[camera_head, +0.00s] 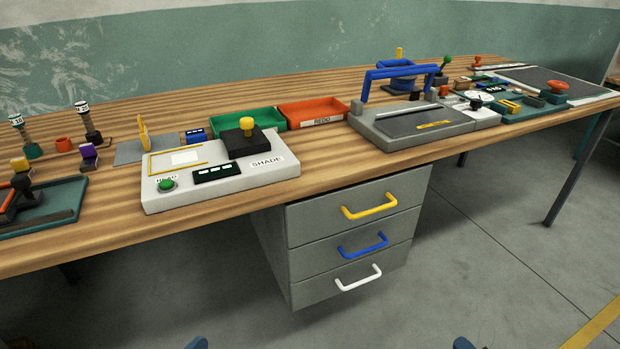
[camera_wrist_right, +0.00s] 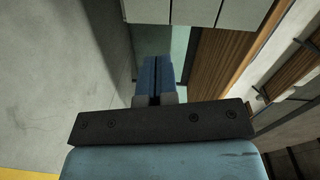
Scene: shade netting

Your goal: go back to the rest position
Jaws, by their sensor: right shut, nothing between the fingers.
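My right gripper (camera_wrist_right: 158,82) shows in the right wrist view, with its two blue fingers together and nothing between them. It is in free air, apart from the workbench, whose wooden top and grey drawer fronts show beyond it. In the head view only small blue pieces of my own arms show at the bottom edge, one left of centre and one right of centre. My left gripper cannot be made out in either view.
The long wooden bench (camera_head: 104,236) crosses the head view, holding a white control panel (camera_head: 225,182), a green tray (camera_head: 240,118), a red tray (camera_head: 312,112) and a grey press with a blue handle (camera_head: 410,72). A drawer unit (camera_head: 305,228) hangs below, drawers shut. The floor in front is clear.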

